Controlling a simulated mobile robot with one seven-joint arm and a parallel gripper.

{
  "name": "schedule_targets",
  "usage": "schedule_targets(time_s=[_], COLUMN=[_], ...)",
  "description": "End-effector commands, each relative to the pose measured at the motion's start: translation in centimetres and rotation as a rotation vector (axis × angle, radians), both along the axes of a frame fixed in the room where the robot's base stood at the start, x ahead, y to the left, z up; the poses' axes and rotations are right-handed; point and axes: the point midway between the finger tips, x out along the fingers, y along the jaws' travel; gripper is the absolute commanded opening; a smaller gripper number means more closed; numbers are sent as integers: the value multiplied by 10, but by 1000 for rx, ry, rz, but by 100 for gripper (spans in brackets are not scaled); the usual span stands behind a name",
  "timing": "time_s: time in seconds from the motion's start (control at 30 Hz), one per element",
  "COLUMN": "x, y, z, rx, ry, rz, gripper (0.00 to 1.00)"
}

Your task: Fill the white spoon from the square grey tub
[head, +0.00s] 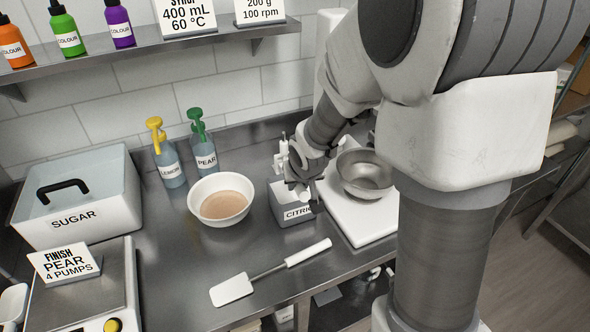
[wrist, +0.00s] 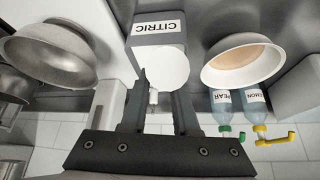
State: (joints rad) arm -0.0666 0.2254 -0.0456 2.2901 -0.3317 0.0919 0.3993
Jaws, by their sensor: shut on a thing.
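The square grey tub, labelled CITRIC (head: 293,211), stands on the steel counter, left of the white board. In the wrist view the tub (wrist: 143,40) is just ahead of the fingers, with a pale area towards them. My gripper (head: 298,172) is low over the tub's back part. In the wrist view my gripper (wrist: 156,98) is shut on a thin white piece, the white spoon's handle (wrist: 153,97).
A white bowl (head: 204,184) of tan liquid stands left of the tub. A metal bowl (head: 364,181) sits on the white board (head: 355,222) to the right. A white spatula (head: 233,290) lies in front. PEAR (head: 204,155) and LEMON (head: 170,168) pump bottles stand behind. The SUGAR tub (head: 88,231) is left.

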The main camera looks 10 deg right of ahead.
Motion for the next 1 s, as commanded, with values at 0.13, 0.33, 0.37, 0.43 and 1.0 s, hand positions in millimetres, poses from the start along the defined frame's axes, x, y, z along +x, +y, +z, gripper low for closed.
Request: schedule_targets(time_s=[0.13,0.33,0.37,0.43,1.0], x=[0,0,0,0,-3], y=[0,0,0,0,0], z=[-23,-40,-43,-49,-89], rx=[0,0,0,0,-2], ry=[0,-1,-1,-1,10], rz=[0,0,0,0,-2], gripper=[0,0,0,0,0])
